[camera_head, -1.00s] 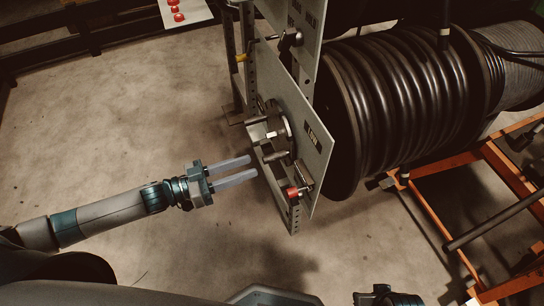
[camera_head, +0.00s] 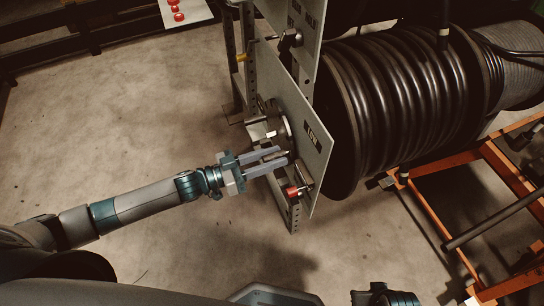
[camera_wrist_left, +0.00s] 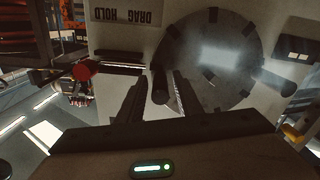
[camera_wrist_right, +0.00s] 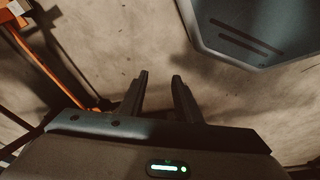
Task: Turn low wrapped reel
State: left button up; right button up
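The low reel (camera_head: 400,110) is a large black drum wound with dark hose, behind a grey panel (camera_head: 305,120) labelled LOW. On the panel's near side sits a round hand wheel (camera_head: 268,128) with peg handles; it also shows in the left wrist view (camera_wrist_left: 215,75). My left gripper (camera_head: 287,157) is open at the wheel's lower side. In the left wrist view, one dark peg (camera_wrist_left: 160,88) stands between its spread fingertips (camera_wrist_left: 158,82); I cannot tell whether they touch it. My right gripper (camera_wrist_right: 160,78) is open and empty above the floor.
A red-tipped lever (camera_head: 292,192) sits on the panel just below the wheel, close to my left fingers. A DRAG HOLD label (camera_wrist_left: 127,14) is above it in the left wrist view. An orange frame (camera_head: 440,225) stands at right.

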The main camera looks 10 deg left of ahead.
pick_arm(q)
grip_shut()
pick_arm(e)
jog(key=shift+r, duration=0.1)
pick_arm(q)
jog(key=shift+r, duration=0.1)
